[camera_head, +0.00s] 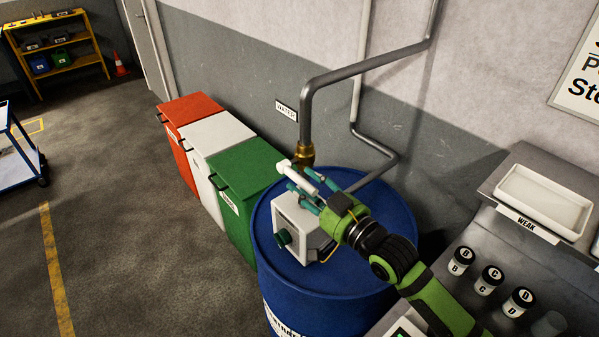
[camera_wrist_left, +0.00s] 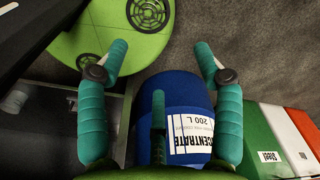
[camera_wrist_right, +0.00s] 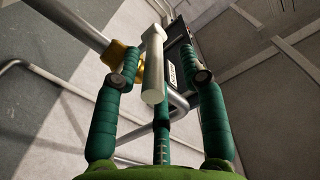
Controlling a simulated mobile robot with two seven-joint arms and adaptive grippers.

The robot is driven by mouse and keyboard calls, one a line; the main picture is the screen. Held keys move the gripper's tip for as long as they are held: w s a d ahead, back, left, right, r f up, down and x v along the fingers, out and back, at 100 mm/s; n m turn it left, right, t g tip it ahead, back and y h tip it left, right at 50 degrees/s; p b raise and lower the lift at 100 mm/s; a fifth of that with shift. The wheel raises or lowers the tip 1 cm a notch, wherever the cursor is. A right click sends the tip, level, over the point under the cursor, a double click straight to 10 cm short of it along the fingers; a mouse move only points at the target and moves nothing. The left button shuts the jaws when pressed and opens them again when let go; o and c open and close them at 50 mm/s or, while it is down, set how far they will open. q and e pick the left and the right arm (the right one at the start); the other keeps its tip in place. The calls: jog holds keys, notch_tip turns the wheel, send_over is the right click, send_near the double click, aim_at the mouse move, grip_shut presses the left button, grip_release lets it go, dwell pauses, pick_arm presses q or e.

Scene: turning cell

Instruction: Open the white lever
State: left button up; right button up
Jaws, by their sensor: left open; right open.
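The white lever (camera_head: 303,178) is a thick white bar in front of the brass fitting (camera_head: 304,155) on the grey pipe. In the right wrist view the lever (camera_wrist_right: 153,68) lies between the fingers, its rounded end towards the camera. My right gripper (camera_head: 306,186) is open around the lever; its fingers (camera_wrist_right: 162,75) stand one on each side, and I cannot tell if either touches it. My left gripper (camera_wrist_left: 162,65) is open and empty, facing a blue drum; it is not in the head view.
The blue drum (camera_head: 350,270) stands below my right gripper, with a white box with a green knob (camera_head: 294,233) on top. Green (camera_head: 247,165), white (camera_head: 215,135) and red (camera_head: 190,107) bins line the wall. A bench with a white tray (camera_head: 541,199) and several bottles is at right.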

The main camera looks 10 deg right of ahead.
aim_at(287, 170)
jog(key=shift+p+x, duration=0.3)
jog(key=shift+x, duration=0.95)
pick_arm(q)
jog(key=w+r, duration=0.2)
jog(key=w, duration=0.3)
pick_arm(e)
jog(key=shift+w+f, duration=0.2)
jog(key=shift+w, duration=0.2)
grip_shut()
pick_arm(q)
notch_tip(287, 170, down, 13)
jog(key=s+b, duration=0.1)
jog(key=b, duration=1.1)
jog(key=shift+s+d+r+t, duration=0.15)
jog(key=shift+s+t, duration=0.15)
jog(key=shift+s, duration=0.05)
pick_arm(e)
jog(key=f+t+y, duration=0.1)
jog(key=t+y, duration=0.1)
jog(key=t, duration=0.1)
jog(key=shift+w+a+f+t+y, duration=0.1)
jog(key=shift+w+f+t+y, duration=0.05)
jog(key=shift+f+t+y, duration=0.2)
